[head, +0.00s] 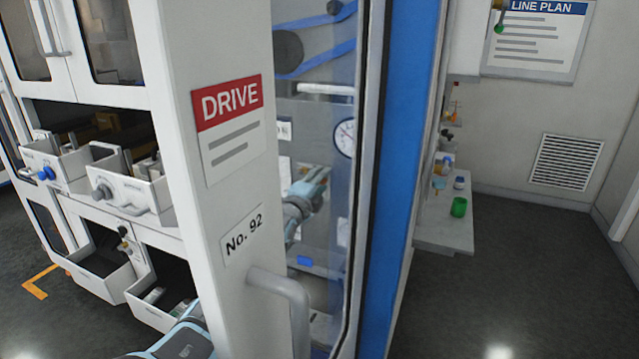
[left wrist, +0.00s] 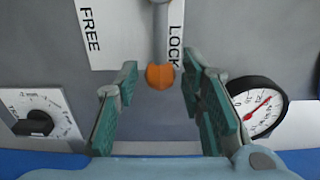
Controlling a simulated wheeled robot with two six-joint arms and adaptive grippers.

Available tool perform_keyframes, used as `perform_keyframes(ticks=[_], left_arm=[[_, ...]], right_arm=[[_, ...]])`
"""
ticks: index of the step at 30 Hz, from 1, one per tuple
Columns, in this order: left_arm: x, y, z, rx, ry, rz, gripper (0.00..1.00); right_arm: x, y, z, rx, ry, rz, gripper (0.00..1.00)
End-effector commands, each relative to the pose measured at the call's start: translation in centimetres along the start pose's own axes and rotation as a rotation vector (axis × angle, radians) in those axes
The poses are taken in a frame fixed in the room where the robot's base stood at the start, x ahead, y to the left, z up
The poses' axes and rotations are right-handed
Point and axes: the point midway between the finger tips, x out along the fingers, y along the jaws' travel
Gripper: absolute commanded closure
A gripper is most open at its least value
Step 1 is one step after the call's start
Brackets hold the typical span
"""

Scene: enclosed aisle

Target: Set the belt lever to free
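The belt lever shows in the left wrist view as a grey shaft (left wrist: 160,32) ending in an orange knob (left wrist: 160,77). It lies by the LOCK label (left wrist: 175,30), with the FREE label (left wrist: 95,40) to its left. My left gripper (left wrist: 158,88) is open, its green-padded fingers on either side of the knob, with gaps visible on both sides. In the head view my left gripper (head: 314,186) is inside the cabinet behind the DRIVE panel; the panel hides much of the arm. The lever is hard to make out there. My right gripper is not in view.
In the left wrist view a dial knob (left wrist: 38,122) sits left and a round gauge (left wrist: 258,105) right of the fingers. The white DRIVE panel (head: 235,190) with a handle (head: 285,290) and a blue frame (head: 395,180) flank the opening. Open drawers (head: 100,270) stand left.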

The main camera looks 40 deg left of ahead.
Motion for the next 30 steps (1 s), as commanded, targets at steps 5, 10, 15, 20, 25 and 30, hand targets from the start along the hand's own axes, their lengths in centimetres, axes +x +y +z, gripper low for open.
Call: perform_keyframes(ticks=[5,10,15,20,25,30], left_arm=[[0.0,0.0,0.0,0.001,0.000,0.000,0.98],[0.0,-0.1,0.0,0.001,0.000,-0.001,1.00],[0.0,0.0,0.0,0.006,0.000,-0.001,1.00],[0.0,0.3,0.1,0.035,0.000,-0.002,1.00],[0.0,1.1,0.1,0.112,-0.001,-0.002,1.00],[0.0,2.0,0.3,0.234,-0.001,-0.003,1.00]], right_arm=[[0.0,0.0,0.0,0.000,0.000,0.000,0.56],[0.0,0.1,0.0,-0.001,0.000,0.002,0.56],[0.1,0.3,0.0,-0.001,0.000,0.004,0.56],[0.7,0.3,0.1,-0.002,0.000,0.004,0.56],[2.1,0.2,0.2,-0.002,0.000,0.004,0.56],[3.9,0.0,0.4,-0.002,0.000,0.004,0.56]])
